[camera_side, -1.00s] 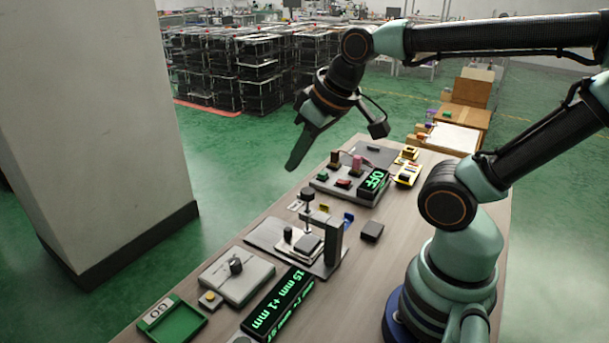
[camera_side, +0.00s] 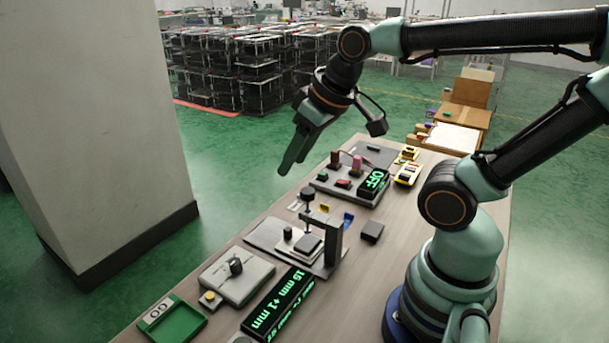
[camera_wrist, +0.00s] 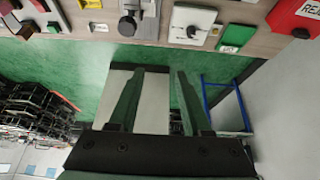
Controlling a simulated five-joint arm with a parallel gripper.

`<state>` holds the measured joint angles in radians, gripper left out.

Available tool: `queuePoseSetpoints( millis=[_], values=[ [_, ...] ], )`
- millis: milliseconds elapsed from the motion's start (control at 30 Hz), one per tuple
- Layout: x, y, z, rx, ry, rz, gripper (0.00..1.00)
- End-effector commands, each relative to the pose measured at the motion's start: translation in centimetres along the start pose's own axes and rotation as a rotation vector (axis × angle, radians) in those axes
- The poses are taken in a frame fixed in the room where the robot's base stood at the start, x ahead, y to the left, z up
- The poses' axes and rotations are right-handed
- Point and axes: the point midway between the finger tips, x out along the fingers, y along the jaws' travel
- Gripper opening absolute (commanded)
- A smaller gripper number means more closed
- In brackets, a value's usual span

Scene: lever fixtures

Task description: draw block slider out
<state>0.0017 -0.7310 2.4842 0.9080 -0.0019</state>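My gripper (camera_side: 292,163) hangs in the air beyond the far edge of the table, above the green floor, tilted down to the left. In the wrist view its two green fingers (camera_wrist: 158,75) are apart with nothing between them. I cannot tell for sure which part is the block slider. A likely one is the fixture with a dark block (camera_side: 308,244) on a pale plate, a small black knob (camera_side: 288,233) and a dark upright frame (camera_side: 333,242). In the wrist view a similar knob fixture (camera_wrist: 128,24) shows at the top, partly cut off. The gripper touches none of these.
A grey box with a knob (camera_side: 237,279), a green GO tray (camera_side: 176,322) and a display reading 15 mm +1 mm (camera_side: 278,305) stand nearer. A switch panel with an OFF display (camera_side: 373,183) stands farther back. A loose dark block (camera_side: 372,231) lies right of the frame.

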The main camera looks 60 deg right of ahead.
Motion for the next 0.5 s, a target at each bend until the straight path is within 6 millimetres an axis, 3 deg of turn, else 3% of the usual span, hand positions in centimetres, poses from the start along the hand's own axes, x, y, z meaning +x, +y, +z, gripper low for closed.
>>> queuePoseSetpoints(
  millis=[267, 500],
  values=[
    [1.3, 1.0, -2.4, 0.003, -0.191, 0.009, 0.53],
    [4.2, 2.4, -4.8, 0.006, -0.395, 0.006, 0.53]
  ],
)
